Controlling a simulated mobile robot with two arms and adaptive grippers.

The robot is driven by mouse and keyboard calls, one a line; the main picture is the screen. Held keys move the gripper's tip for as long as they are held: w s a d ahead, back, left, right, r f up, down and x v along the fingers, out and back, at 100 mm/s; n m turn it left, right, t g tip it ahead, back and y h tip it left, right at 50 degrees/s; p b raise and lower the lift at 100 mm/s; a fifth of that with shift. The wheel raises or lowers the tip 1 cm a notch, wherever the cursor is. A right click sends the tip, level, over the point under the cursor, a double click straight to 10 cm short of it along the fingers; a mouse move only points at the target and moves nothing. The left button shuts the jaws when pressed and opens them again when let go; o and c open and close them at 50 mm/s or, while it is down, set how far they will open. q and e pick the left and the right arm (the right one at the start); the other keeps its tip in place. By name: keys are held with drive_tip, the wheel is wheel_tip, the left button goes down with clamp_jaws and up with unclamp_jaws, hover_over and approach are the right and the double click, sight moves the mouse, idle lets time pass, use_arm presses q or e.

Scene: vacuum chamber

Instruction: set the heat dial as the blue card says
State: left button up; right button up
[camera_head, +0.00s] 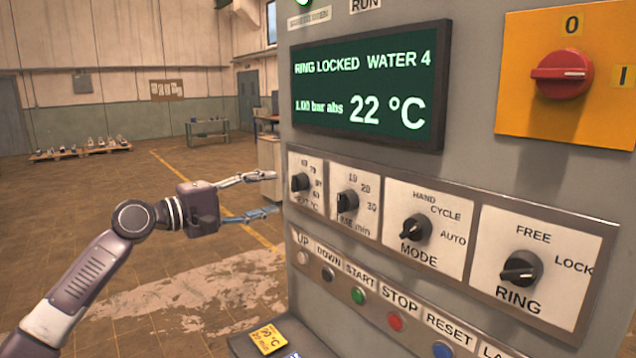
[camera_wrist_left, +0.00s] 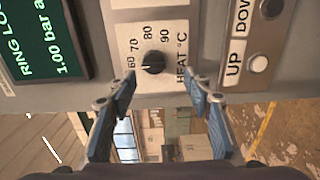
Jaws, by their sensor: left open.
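The heat dial (camera_head: 300,182) is a black knob on a white plate at the left end of the panel row. It also shows in the left wrist view (camera_wrist_left: 153,62), with marks 60, 70, 80 and 90 around it; I cannot tell its setting surely. My left gripper (camera_head: 276,193) is open in front of the dial plate, its fingers apart and empty. In the left wrist view its fingertips (camera_wrist_left: 160,88) lie either side of the dial's lower part, not closed on it. Only a sliver of the blue card (camera_head: 292,355) shows at the bottom edge; its text is cut off.
A yellow card (camera_head: 268,341) reading 90 °C, 20 min lies on the ledge. Right of the heat dial are the time dial (camera_head: 347,202), mode knob (camera_head: 415,229) and ring knob (camera_head: 521,268). Push buttons run below. The display (camera_head: 372,85) reads 22 °C. Open floor lies left.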

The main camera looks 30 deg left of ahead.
sight(292, 185)
use_arm(q)
drive_tip(key=w+p, duration=0.1)
drive_tip(key=w+d+r+p, duration=0.1)
drive_tip(key=w+p, duration=0.1)
drive_tip(key=shift+d+r, duration=0.15)
drive_tip(key=shift+r, duration=0.15)
drive_tip(key=shift+p+x, duration=0.75)
drive_tip(key=shift+x, duration=0.45)
drive_tip(key=shift+w+d+f, duration=0.2)
drive_tip(key=shift+w+f, duration=0.15)
drive_tip(key=shift+w, duration=0.1)
drive_tip(key=c, duration=0.9)
drive_tip(key=shift+c, duration=1.2)
use_arm(e)
drive_tip(key=r, duration=0.1)
drive_tip(key=s+r, duration=0.1)
drive_tip(key=r, duration=0.3)
drive_tip(key=shift+s, duration=0.35)
